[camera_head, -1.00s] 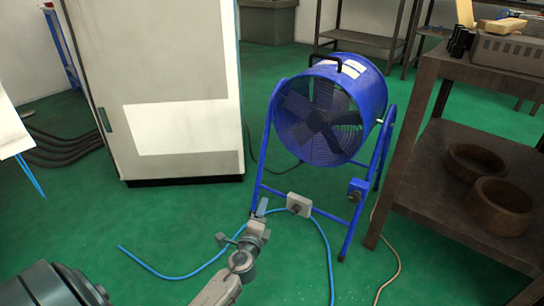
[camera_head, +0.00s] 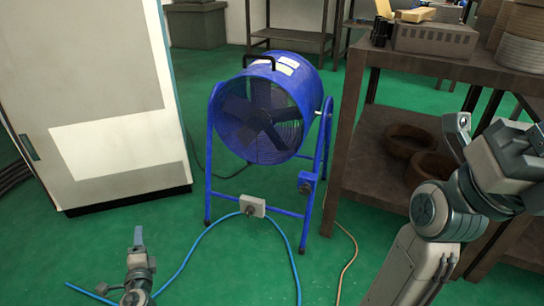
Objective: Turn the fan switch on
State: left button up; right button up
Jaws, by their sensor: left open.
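The blue drum fan (camera_head: 265,115) stands on its blue tubular frame in the middle of the view. A light grey box with a dark knob (camera_head: 252,207) sits on the frame's lower crossbar. A small blue box (camera_head: 307,182) is on the right leg; I cannot tell its setting or that of the knob. My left gripper (camera_head: 120,264) is at the bottom left, open and empty, apart from the fan and left of the grey box. My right gripper (camera_head: 497,140) is at the right, in front of the shelf table; its fingertips are not clear.
A brown shelf table (camera_head: 350,130) stands right of the fan, with brown bowls (camera_head: 435,168) on its lower shelf. A tall white cabinet (camera_head: 95,90) stands at the left. A blue hose (camera_head: 205,240) and a tan cable (camera_head: 350,262) lie on the open green floor.

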aim_at(250, 210)
jog(key=i+j+z, duration=0.15)
jog(key=j+z, duration=0.3)
jog(key=i+j+z, duration=0.1)
jog(key=j+z, duration=0.15)
jog(key=z, duration=0.15)
jog(key=j+z, duration=0.45)
